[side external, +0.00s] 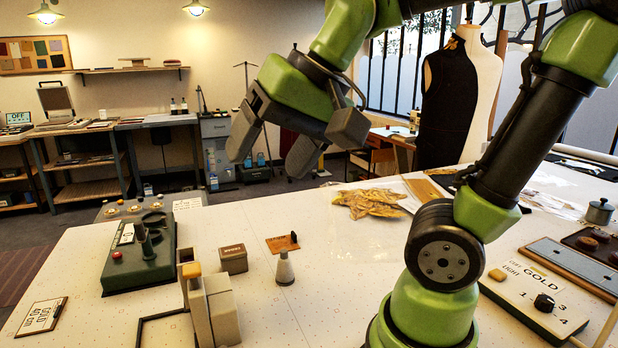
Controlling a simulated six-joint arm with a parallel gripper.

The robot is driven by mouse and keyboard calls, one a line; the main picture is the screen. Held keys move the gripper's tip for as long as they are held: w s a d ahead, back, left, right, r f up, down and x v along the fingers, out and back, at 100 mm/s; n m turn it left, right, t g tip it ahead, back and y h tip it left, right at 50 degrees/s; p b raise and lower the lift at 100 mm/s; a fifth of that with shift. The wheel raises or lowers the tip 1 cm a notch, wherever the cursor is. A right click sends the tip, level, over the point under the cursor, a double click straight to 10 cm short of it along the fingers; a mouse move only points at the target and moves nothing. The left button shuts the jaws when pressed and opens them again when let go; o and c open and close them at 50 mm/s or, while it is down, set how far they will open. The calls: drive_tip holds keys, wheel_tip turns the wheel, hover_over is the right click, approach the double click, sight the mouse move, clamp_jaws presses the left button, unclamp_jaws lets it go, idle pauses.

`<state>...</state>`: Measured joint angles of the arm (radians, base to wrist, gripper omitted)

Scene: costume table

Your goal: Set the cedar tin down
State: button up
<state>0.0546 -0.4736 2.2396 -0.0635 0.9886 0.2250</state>
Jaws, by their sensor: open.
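My gripper (269,160) is open and empty. It hangs in the air above and to the right of the tin in the picture, clear of it and of the table. Nothing shows between its fingers.
A dark green device (140,262) stands left of the tin. Golden leaf-like pieces (372,202) lie behind. A "GOLD" control panel (535,290) is at right.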

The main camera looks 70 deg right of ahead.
drive_tip(key=s+n, duration=0.1)
drive_tip(key=s+a+f+n, duration=0.1)
drive_tip(key=s, duration=0.1)
drive_tip(key=s+f+n+t, duration=0.1)
drive_tip(key=s, duration=0.1)
drive_tip(key=shift+a+f+y, duration=0.15)
drive_tip(key=shift+y, duration=0.15)
